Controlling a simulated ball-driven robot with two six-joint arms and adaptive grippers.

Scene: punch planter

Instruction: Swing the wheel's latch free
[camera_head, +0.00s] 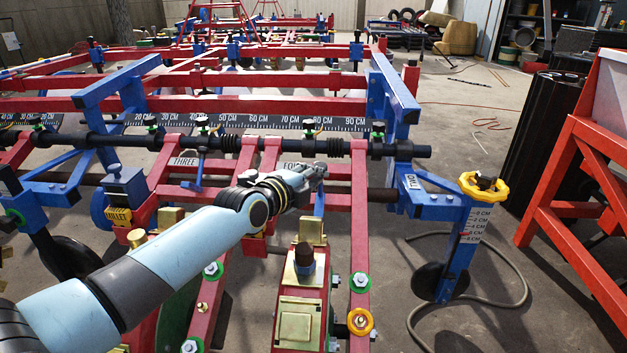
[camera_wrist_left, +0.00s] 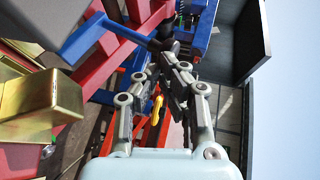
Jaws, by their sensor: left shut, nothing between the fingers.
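My left gripper (camera_head: 318,172) is shut and empty, above the red frame by the label plate FOUR (camera_head: 291,165). A blue lever (camera_head: 319,206) stands just below the fingertips; I cannot tell whether they touch. In the left wrist view the closed fingers (camera_wrist_left: 170,72) are near a blue bar (camera_wrist_left: 85,42). A yellow handwheel (camera_head: 484,186) tops a blue post (camera_head: 457,262) to the right, apart from the gripper. A similar blue lever (camera_head: 194,173) shows to the left. I cannot tell which part is the wheel's latch. My right gripper is out of view.
A black shaft (camera_head: 110,141) and a marked ruler bar (camera_head: 262,123) cross behind the gripper. Brass blocks (camera_head: 299,320) and green-ringed bolts (camera_head: 360,281) stand in front. A red stand (camera_head: 566,178) is at right. The floor (camera_head: 450,125) between has some free room, with a hose (camera_head: 522,280).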

